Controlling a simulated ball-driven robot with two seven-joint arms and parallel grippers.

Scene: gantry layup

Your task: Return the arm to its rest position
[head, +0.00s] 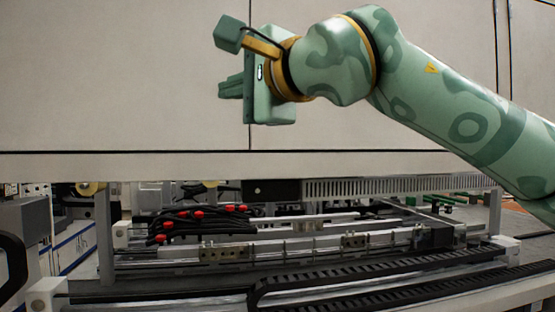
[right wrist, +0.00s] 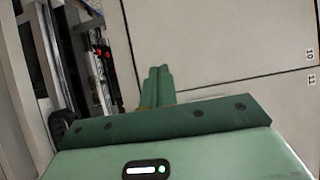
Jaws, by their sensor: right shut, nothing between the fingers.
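My right arm comes in from the right in the head view, raised and reaching left across a pale panel. My right gripper (head: 231,88) is at its end, with the fingers pointing left. In the right wrist view the two green fingers (right wrist: 157,86) lie together, with nothing between them. The gripper is in front of the panel and holds nothing. My left gripper is in neither view.
A large pale panel wall (head: 130,75) fills the upper part of the head view. Below it is a machine bed with rails (head: 300,243), a black cable chain (head: 390,290) and a dark cable bundle with red fittings (head: 197,220). A grey box (head: 30,225) stands at the left.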

